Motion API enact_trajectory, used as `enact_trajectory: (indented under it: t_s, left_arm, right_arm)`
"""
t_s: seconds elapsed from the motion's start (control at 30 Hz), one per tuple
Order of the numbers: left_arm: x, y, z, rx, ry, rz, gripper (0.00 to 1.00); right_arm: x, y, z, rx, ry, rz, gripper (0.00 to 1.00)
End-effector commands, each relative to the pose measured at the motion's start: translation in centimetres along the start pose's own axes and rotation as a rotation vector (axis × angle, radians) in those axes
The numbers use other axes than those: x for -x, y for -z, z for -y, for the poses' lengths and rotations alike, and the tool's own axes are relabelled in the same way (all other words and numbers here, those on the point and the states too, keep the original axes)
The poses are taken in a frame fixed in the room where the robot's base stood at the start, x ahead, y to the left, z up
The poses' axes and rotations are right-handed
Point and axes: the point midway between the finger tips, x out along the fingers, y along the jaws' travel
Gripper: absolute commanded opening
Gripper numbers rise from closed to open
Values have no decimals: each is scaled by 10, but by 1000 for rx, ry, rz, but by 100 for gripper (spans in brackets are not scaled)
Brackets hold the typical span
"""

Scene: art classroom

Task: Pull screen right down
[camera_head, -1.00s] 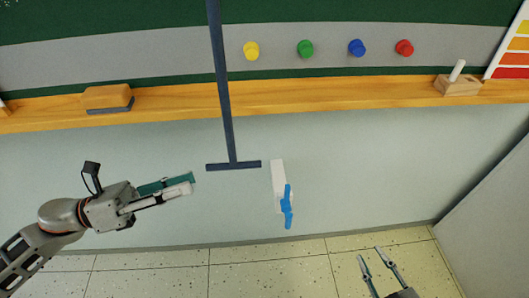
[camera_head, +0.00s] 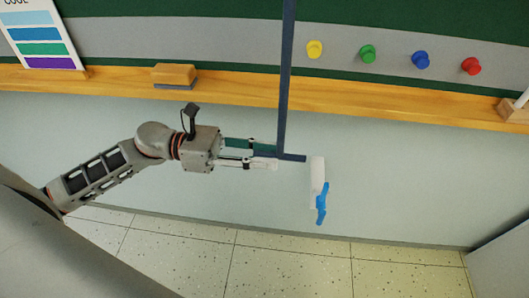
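A dark blue T-shaped bar (camera_head: 284,90) hangs down in front of the board; its short crossbar (camera_head: 293,157) is at the lower end. I see no screen panel as such. My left gripper (camera_head: 276,155) comes in from the left at the crossbar. Its teal finger is above and its white finger below the crossbar's left part, with a gap between them. The fingers look open, and I cannot tell whether either touches the bar. The fingers partly hide the crossbar's left end.
A wooden ledge (camera_head: 370,101) with an eraser (camera_head: 174,75) runs above. Yellow, green, blue and red magnets (camera_head: 367,54) are on the board. Speckled floor (camera_head: 290,265) lies below.

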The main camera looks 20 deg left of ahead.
Motion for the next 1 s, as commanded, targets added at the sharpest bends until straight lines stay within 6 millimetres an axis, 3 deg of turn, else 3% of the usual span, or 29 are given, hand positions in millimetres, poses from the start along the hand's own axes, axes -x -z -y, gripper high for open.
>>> enact_trajectory:
  t_s: [0.23, 0.33, 0.37, 0.63, 0.8, 0.87, 1.0]
  left_arm:
    - [-1, 0, 0, 1, -1, 0, 28]
    - [-1, 0, 0, 1, 0, 0, 2]
    - [-1, 0, 0, 1, -1, 0, 0]
    - [0, 5, -1, 4, -1, -1, 0]
    - [0, 33, -6, 18, -2, -5, 0]
    - [0, 48, -9, 22, -3, -7, 0]
    - [0, 88, -15, 33, -3, -10, 0]
  right_arm:
    - [0, 0, 0, 1, -1, 0, 28]
    - [0, 0, 0, 1, -1, 0, 28]
    - [0, 0, 0, 1, -1, 0, 28]
    - [-1, -6, 2, -1, 2, 8, 28]
    - [-4, -22, 10, -8, 16, 29, 28]
    - [-7, -8, 11, -4, 22, 0, 28]
    - [-12, -12, 17, -9, 38, -1, 28]
